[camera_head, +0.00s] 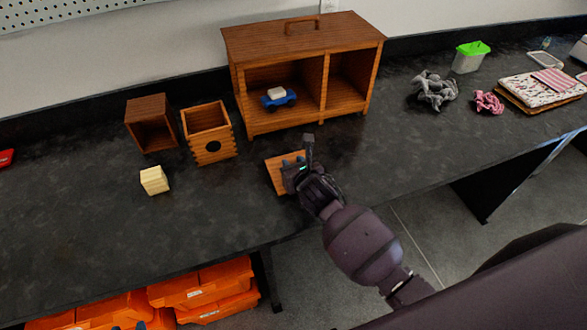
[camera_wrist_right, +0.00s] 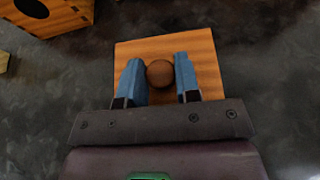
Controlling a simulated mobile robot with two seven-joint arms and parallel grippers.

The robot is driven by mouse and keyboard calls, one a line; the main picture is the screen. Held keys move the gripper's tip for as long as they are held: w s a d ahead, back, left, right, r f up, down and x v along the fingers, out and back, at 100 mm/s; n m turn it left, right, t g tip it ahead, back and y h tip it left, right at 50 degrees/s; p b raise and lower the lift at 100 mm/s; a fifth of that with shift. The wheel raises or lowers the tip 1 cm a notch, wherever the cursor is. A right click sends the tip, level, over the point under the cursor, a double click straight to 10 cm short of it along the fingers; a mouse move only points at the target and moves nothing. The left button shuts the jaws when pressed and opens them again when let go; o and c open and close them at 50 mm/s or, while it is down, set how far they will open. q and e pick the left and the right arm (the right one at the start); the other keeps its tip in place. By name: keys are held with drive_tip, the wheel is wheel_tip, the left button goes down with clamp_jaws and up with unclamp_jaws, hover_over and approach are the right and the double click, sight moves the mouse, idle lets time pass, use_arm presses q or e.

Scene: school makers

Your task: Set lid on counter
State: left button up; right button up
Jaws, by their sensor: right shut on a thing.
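The lid is a flat square wooden panel (camera_head: 275,174) with a round brown knob (camera_wrist_right: 160,73) at its middle; it also shows in the right wrist view (camera_wrist_right: 205,52). My right gripper (camera_head: 293,161) is at the lid, with its two blue fingers on either side of the knob, shut on it. The lid is at or just above the dark counter (camera_head: 225,220); whether it touches cannot be told. A finger-jointed wooden box (camera_head: 208,145) with a round hole and an open top stands to the left. My left gripper is out of view.
A wooden cabinet (camera_head: 325,90) with a blue toy car (camera_head: 278,98) stands behind the lid. Another open wooden box (camera_head: 152,125) and a pale yellow block (camera_head: 154,180) are at the left. Crumpled grey cloth (camera_head: 434,91) lies right. The counter in front is clear.

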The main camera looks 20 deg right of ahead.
drive_tip(key=shift+f, duration=0.65)
drive_tip(key=shift+f, duration=0.1)
drive_tip(key=o, duration=1)
